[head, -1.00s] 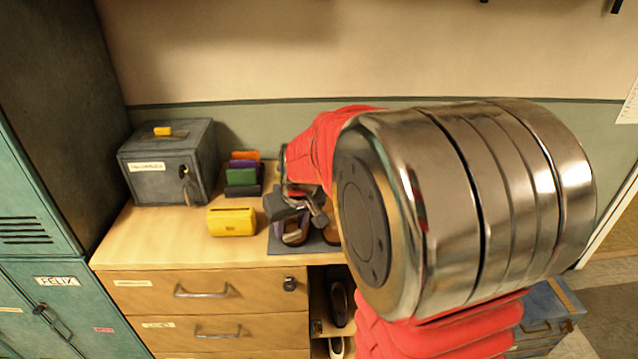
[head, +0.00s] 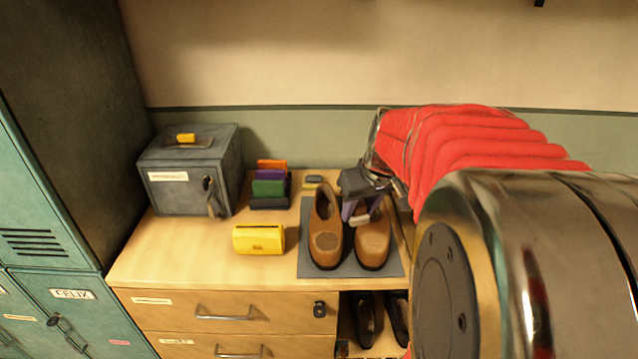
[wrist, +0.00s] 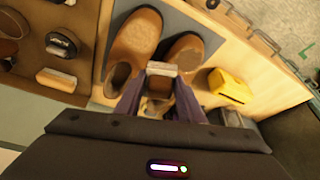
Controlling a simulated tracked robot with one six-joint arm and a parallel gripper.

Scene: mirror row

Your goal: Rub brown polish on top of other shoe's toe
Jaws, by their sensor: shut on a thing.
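Two brown shoes stand side by side on a grey mat (head: 308,264), toes toward me. The left shoe (head: 326,215) has a darker, rough patch on its toe; the right shoe (head: 373,245) has a smoother-looking toe. My gripper (head: 360,212) is over the rear part of the right shoe, hiding its opening. In the wrist view, its purple fingers are shut on a small pale block (wrist: 161,69). There the right shoe (wrist: 140,32) appears on the left and the left shoe (wrist: 184,50) on the right. I cannot tell whether the block touches a shoe.
A yellow box (head: 259,239) sits left of the mat. Behind it are a coloured rack (head: 269,188) and a grey lockbox (head: 190,172). Dark shoes (head: 364,318) stand in the open compartment below. Teal lockers (head: 66,310) border the left. Bare wood lies around the yellow box.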

